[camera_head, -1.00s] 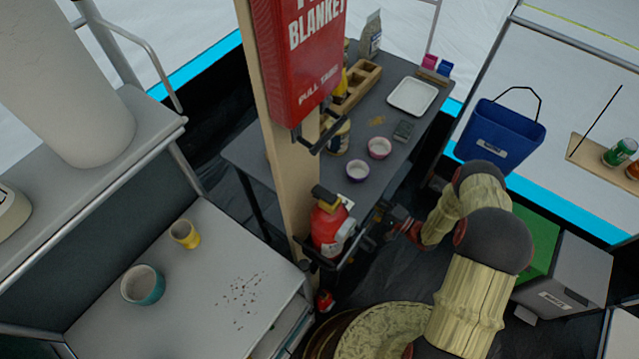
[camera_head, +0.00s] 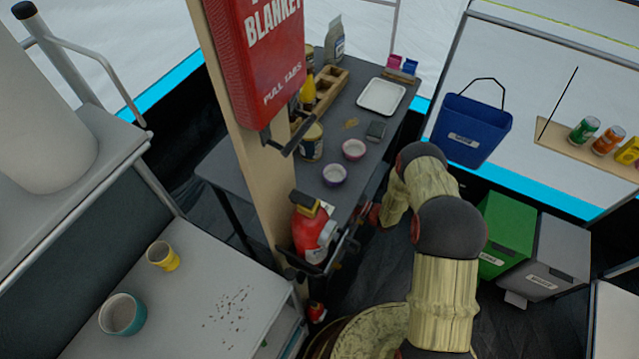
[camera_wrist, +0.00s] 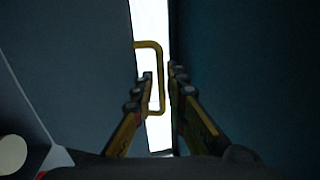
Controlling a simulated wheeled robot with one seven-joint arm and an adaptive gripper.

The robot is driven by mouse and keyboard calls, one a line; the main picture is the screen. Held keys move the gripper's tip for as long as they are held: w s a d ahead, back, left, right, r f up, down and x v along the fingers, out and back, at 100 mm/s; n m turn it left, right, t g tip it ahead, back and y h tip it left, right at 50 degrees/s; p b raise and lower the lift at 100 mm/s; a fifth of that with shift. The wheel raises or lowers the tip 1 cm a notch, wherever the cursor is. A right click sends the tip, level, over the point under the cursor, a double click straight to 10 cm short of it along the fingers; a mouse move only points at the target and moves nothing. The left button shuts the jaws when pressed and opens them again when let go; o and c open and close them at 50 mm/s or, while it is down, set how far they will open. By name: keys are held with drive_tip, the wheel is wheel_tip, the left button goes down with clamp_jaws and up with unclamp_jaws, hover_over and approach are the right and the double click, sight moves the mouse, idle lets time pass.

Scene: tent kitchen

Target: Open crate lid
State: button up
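In the wrist view, a yellow bracket-shaped handle (camera_wrist: 160,76) stands out beside a dark panel (camera_wrist: 75,60), against a bright white gap. I cannot tell for sure whether it belongs to the crate lid. My gripper (camera_wrist: 162,78) has its two fingers apart, with the handle's long bar between them. No clear contact with the bar shows. In the head view, my arm reaches down toward the dark table's near side, and my gripper is largely hidden by the table edge and the fire extinguisher. No crate lid can be clearly made out there.
A wooden post carries a red fire-blanket box (camera_head: 262,65) and a fire extinguisher (camera_head: 310,232) close to my arm. Bowls (camera_head: 334,174) and a white tray (camera_head: 381,96) stand on the dark table (camera_head: 235,165). Green (camera_head: 507,228) and grey (camera_head: 553,257) bins stand right.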

clamp_jaws()
idle(0.8)
drive_tip(key=shift+w+a+r+g+h+p, duration=0.15)
drive_tip(key=shift+w+a+r+p, duration=0.1)
drive_tip(key=shift+a+p, duration=0.15)
drive_tip(key=shift+w+a+r+g+h+p, duration=0.1)
drive_tip(key=shift+w+a+r+h+p, duration=0.15)
drive_tip(key=shift+a, duration=0.2)
drive_tip(key=shift+w+a+r+g+h+p, duration=0.1)
drive_tip(key=shift+w+a+r+p, duration=0.2)
drive_tip(key=shift+a+p, duration=0.1)
drive_tip(key=shift+w+a+f, duration=0.1)
unclamp_jaws()
drive_tip(key=shift+f, duration=0.1)
drive_tip(key=v, duration=1.2)
